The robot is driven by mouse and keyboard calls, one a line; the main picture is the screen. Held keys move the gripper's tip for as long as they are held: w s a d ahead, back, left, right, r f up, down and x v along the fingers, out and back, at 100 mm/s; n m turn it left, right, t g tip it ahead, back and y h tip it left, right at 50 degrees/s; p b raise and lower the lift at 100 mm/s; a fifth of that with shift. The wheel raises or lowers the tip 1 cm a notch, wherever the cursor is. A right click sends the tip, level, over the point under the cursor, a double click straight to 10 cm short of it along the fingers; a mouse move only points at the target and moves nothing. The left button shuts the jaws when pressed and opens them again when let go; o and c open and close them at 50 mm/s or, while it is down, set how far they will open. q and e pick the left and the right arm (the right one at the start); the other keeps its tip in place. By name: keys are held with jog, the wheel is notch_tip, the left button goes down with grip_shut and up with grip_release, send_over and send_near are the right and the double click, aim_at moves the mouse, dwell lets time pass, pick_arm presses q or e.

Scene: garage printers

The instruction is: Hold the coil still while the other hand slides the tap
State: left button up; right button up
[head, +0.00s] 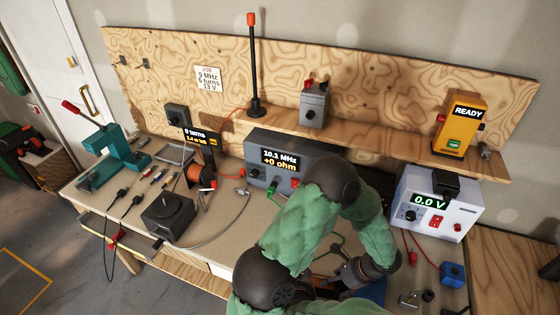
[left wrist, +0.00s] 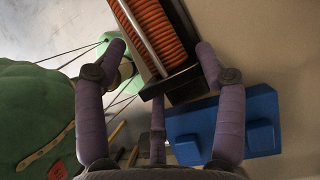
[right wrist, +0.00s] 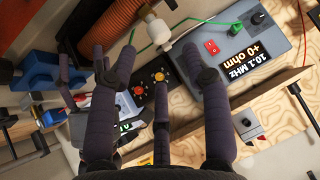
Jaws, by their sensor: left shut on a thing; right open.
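The coil (left wrist: 155,35), ribbed orange winding with a metal rod alongside and a dark end block (left wrist: 175,82), lies between the fingers of my left gripper (left wrist: 160,65), which is shut on it. The coil also shows at the top of the right wrist view (right wrist: 110,25). A cream knob (right wrist: 155,30) with a green wire beside the coil appears to be the tap. My right gripper (right wrist: 155,60) is open and empty, its fingertips just short of the knob.
The grey meter (head: 285,160) reads 10.1 MHz and +0 ohm. A white supply (head: 435,205) reading 0.0 V stands at right. A blue block (left wrist: 225,125) lies near the coil.

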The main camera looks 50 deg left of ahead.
jog(key=shift+x, duration=4.2)
grip_shut()
jog(key=shift+r, duration=0.1)
jog(key=shift+w, duration=0.1)
